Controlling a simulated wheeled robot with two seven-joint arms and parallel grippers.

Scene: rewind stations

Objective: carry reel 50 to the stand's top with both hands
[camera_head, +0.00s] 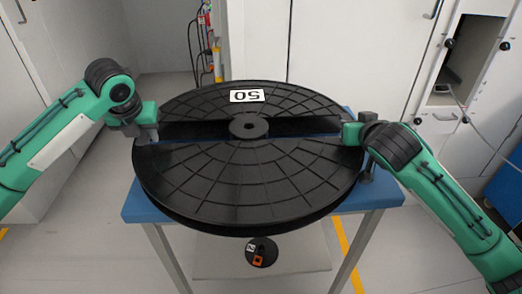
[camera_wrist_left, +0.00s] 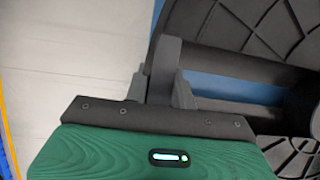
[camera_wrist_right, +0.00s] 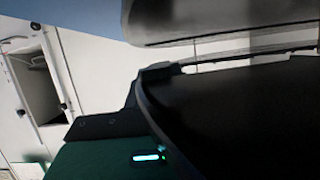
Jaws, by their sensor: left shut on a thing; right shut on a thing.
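Reel 50 (camera_head: 250,185) is a large black disc with a ribbed face, a central hub and a white label reading "50" upside down in the head view. It lies about flat over the blue top of the stand (camera_head: 134,208); I cannot tell whether it touches it. My left gripper (camera_head: 148,134) is shut on the reel's left side, at the end of the dark band across its middle. The left wrist view shows its fingers (camera_wrist_left: 164,82) at the reel. My right gripper (camera_head: 352,134) is shut on the opposite side. In the right wrist view the dark reel (camera_wrist_right: 245,105) hides the fingertips.
A small black disc (camera_head: 262,243) with a white label and an orange mark is below the stand's front edge. White cabinets (camera_head: 345,50) stand behind, one with an open compartment (camera_head: 462,60). Cables (camera_head: 203,45) hang at the back. Grey floor is clear at the left.

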